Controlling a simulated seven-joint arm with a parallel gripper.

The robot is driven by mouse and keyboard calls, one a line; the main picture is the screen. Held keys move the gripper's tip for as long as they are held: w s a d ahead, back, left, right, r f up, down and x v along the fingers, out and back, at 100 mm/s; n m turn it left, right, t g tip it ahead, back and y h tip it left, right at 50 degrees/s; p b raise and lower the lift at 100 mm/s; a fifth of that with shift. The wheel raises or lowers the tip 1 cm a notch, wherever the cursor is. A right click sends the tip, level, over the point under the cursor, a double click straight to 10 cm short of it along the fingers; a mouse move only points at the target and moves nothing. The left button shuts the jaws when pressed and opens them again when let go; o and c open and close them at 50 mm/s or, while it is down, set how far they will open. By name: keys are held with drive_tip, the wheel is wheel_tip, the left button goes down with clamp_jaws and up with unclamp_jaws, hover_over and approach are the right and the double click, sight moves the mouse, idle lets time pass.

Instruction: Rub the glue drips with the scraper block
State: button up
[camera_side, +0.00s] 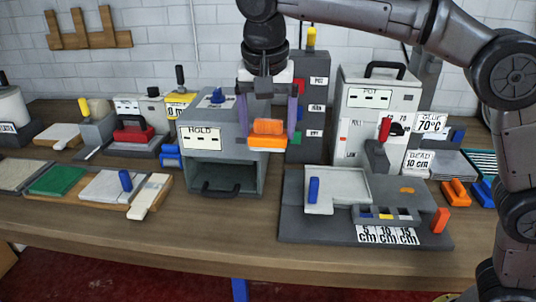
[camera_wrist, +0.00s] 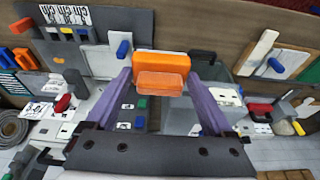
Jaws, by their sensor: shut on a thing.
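My gripper (camera_side: 268,130) is shut on an orange block (camera_side: 267,141), which appears to be the scraper block. Its purple fingers are on either side of the block. The block is held in the air, in front of the grey panels and just right of the HOLD box's front. In the wrist view the block (camera_wrist: 161,66) sits between the fingers (camera_wrist: 162,80). A small flat orange patch (camera_side: 407,190) lies on the grey fixture at right; I cannot tell whether it is a glue drip. No other drips are clear.
The open HOLD box (camera_side: 218,178) stands at centre. The grey fixture (camera_side: 290,222) with a pale plate and a blue knob (camera_side: 313,190) is at right front. The POT cabinet (camera_side: 378,105) rises behind it. Sample boards (camera_side: 98,187) lie at left. The front table strip is clear.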

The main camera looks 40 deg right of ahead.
drive_tip(key=shift+d+r, duration=0.55)
drive_tip(key=shift+r, duration=0.35)
drive_tip(key=s+d+n+y, duration=0.1)
drive_tip(key=s+d+n, duration=0.35)
drive_tip(key=d, duration=0.75)
drive_tip(key=s+d+n+y, duration=0.2)
drive_tip(key=d+n, duration=0.5)
drive_tip(key=d, duration=0.5)
drive_tip(key=s+d+n+y, duration=0.1)
drive_tip(key=s+d+n, duration=0.35)
drive_tip(key=d, duration=0.85)
drive_tip(key=shift+w+a+f+n+y, duration=0.15)
drive_tip(key=shift+f+n, duration=0.2)
drive_tip(key=shift+f, duration=3.95)
drive_tip(key=shift+w+d+f+n+y, duration=0.1)
drive_tip(key=shift+w+f+n, duration=0.15)
drive_tip(key=shift+f, duration=4.05)
drive_tip(key=shift+w+a+f+n+y, duration=0.1)
drive_tip(key=shift+f+n, duration=0.3)
drive_tip(key=shift+f, duration=3.9)
drive_tip(key=shift+s+d+f, duration=0.2)
drive_tip(key=shift+s+d, duration=0.3)
drive_tip(key=shift+d, duration=0.05)
drive_tip(key=shift+s+d, duration=1.9)
drive_tip(key=shift+w+a, duration=2.45)
drive_tip(key=shift+a, duration=0.05)
wheel_tip(320, 180, up, 8)
drive_tip(key=shift+d+r, duration=0.1)
